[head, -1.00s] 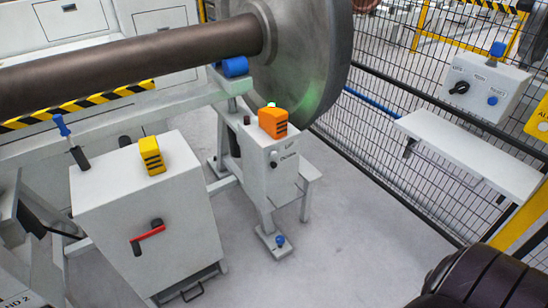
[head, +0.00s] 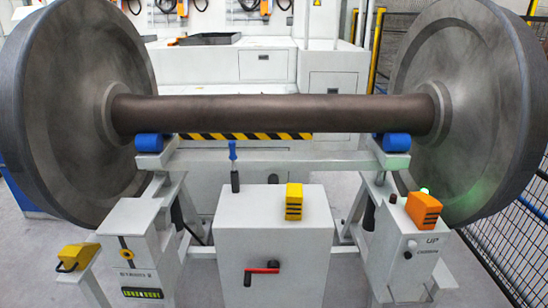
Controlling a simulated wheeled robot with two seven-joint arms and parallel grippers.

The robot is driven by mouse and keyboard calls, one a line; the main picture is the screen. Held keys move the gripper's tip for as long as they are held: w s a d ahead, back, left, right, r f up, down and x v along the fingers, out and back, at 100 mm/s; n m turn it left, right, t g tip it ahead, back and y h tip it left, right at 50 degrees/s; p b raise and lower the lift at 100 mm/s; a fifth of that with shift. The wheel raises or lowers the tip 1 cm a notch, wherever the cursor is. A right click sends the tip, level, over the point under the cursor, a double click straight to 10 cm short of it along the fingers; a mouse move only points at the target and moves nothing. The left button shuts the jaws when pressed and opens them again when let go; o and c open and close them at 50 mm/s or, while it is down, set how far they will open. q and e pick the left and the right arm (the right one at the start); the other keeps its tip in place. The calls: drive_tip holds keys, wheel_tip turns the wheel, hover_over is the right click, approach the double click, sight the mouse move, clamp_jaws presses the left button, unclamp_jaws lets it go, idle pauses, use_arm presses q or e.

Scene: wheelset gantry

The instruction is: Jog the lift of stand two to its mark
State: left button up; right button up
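A wheelset with a dark axle (head: 270,113) and two large wheels, left (head: 60,110) and right (head: 470,110), lies across the view. Its axle rests at blue rollers, left (head: 154,143) and right (head: 397,142), on a grey stand crossbeam (head: 270,160). The right control box (head: 425,255) carries an "UP" label, small buttons, an orange block (head: 424,209) and a green lit lamp (head: 423,190). The left post (head: 130,235) has a yellow round mark and a yellow-on-black label, too small to read surely. I cannot make out a lift height mark. Neither gripper is in view.
A mesh fence (head: 510,245) runs at right.

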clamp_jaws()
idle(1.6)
